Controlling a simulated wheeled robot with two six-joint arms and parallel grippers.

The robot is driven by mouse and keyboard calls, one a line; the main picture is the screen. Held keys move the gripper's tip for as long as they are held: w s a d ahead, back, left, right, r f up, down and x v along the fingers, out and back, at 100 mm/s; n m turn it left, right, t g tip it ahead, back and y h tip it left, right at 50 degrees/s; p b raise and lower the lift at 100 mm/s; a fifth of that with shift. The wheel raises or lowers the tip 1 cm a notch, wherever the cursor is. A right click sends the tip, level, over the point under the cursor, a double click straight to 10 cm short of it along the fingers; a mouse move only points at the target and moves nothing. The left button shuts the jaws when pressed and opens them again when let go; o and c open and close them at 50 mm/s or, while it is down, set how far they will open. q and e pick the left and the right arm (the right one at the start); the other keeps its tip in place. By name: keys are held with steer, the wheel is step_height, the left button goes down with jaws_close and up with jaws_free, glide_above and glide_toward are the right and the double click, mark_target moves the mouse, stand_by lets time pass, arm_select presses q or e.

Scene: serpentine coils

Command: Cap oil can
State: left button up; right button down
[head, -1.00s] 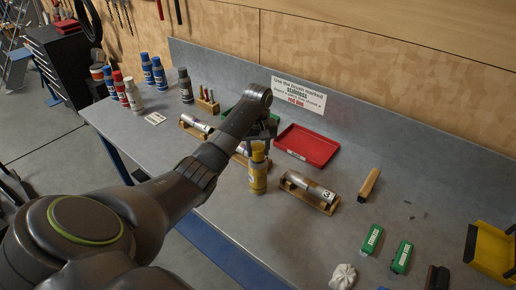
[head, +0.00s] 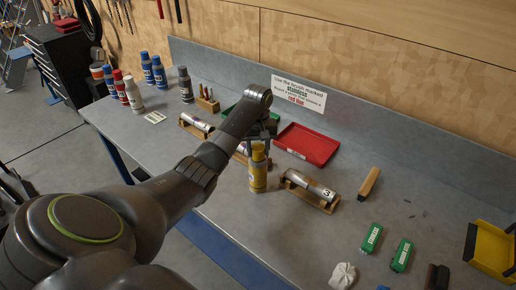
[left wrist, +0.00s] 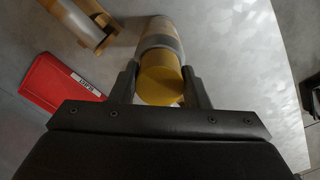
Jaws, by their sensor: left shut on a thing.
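The yellow oil can (head: 258,180) stands upright on the grey bench, with a yellow cap (head: 258,151) at its top. My left gripper (head: 262,134) is above the can and shut on the cap. In the left wrist view the round cap (left wrist: 160,79) sits between the two fingers, one on each side. Behind it shows the can's grey band and body (left wrist: 158,38). The cap lines up with the can, but I cannot tell whether it is fully seated. My right gripper is not in view.
A red tray (head: 308,144) lies behind the can. A metal cylinder on a wooden cradle (head: 312,190) is close on its right. Several bottles (head: 133,95) stand at the left.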

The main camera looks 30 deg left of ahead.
arm_select(q)
steer(key=o, duration=1.1)
steer(key=shift+o, duration=0.3)
steer(key=o, duration=0.4)
steer(key=shift+r, duration=3.75)
jaws_close()
